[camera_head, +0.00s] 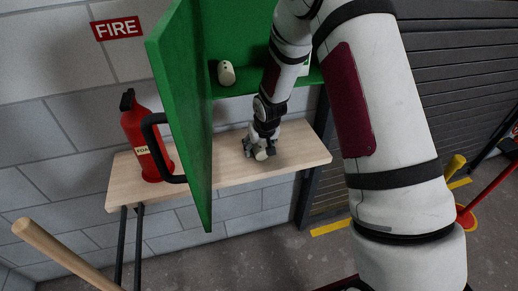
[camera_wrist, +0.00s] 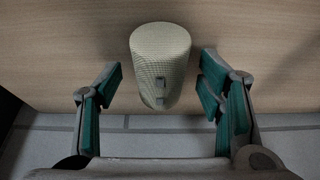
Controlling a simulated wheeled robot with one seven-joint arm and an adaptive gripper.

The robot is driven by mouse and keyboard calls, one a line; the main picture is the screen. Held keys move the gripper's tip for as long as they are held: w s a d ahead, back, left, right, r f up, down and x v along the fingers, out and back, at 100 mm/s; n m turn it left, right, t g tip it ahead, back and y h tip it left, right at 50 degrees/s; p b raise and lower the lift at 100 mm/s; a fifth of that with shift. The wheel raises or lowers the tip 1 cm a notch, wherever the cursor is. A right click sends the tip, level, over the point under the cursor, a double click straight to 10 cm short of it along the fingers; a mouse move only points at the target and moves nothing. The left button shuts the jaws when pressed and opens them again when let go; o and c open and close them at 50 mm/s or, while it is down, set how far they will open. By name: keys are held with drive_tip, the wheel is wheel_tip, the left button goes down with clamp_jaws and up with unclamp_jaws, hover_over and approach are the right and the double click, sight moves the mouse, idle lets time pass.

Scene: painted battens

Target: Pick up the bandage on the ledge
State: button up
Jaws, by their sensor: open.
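The bandage (camera_wrist: 160,62) is a cream woven roll with small metal clips on it. It lies on the pale wooden ledge (camera_head: 225,171), near its front edge in the wrist view. My gripper (camera_wrist: 160,95) is open, with one green-padded finger on each side of the roll and a gap to both. In the head view my gripper (camera_head: 260,150) is down at the ledge and partly covers the bandage (camera_head: 261,155). A second cream roll (camera_head: 226,73) is inside the green cabinet above the ledge.
The open green cabinet door (camera_head: 183,110) with a black handle hangs over the ledge, left of my arm. A red extinguisher (camera_head: 146,138) stands at the ledge's left end. A wooden handle (camera_head: 62,250) juts in at lower left.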

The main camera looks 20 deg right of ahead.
drive_tip(key=c, duration=1)
drive_tip(key=shift+r, duration=0.1)
drive_tip(key=shift+c, duration=0.2)
